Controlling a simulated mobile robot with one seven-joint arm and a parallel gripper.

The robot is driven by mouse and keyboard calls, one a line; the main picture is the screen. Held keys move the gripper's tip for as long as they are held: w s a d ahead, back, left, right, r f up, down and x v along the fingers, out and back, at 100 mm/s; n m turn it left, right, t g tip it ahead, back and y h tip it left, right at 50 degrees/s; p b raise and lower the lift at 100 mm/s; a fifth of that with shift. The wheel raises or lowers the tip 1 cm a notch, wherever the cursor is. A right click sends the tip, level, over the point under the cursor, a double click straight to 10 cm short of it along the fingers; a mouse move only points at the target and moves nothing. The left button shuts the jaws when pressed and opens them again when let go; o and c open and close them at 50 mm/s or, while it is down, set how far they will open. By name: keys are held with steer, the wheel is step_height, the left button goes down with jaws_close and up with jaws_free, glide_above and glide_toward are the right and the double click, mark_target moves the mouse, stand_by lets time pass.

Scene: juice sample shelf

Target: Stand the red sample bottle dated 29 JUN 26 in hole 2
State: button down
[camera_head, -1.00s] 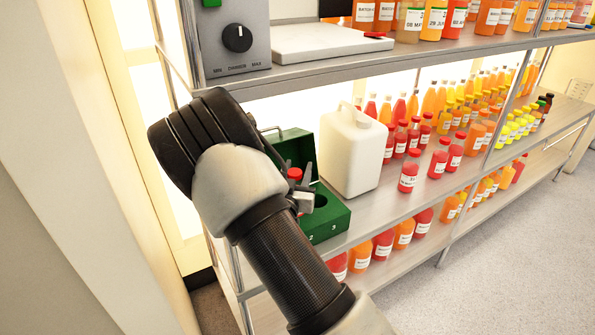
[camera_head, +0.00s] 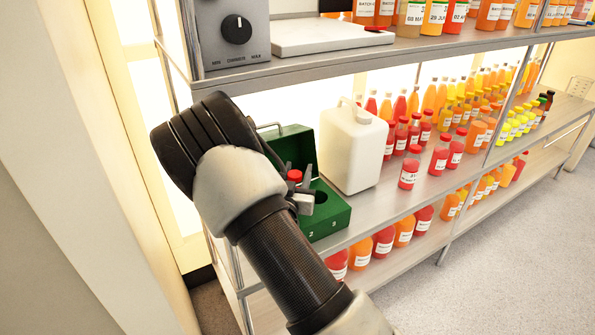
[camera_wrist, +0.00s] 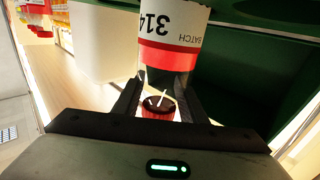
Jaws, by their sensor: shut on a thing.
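My gripper (camera_wrist: 158,100) is shut on a red-capped bottle (camera_wrist: 168,50), holding it around the neck and shoulder. Its red cap (camera_wrist: 158,108) is near my palm in the wrist view. A white label with a red band reads BATCH 314 upside down; no date is readable. In the head view the cap (camera_head: 295,175) shows beside my fingers, over the open green box (camera_head: 328,224). The box front carries the numbers 2 and 3. A dark hole (camera_head: 321,198) is visible near the 3. My gripper hides the hole by the 2, and the bottle's base is hidden.
A white jug (camera_head: 355,155) stands just right of the box. Several red bottles (camera_head: 410,168) stand further right on the same shelf. The upper shelf (camera_head: 400,55) runs above, with a white board (camera_head: 330,37) and a dial unit (camera_head: 232,35).

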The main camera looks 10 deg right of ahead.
steer(key=shift+f, duration=0.3)
steer(key=c, duration=1)
jaws_free()
steer(key=shift+f, duration=0.1)
steer(key=shift+s+f, duration=0.1)
steer(key=shift+s, duration=0.1)
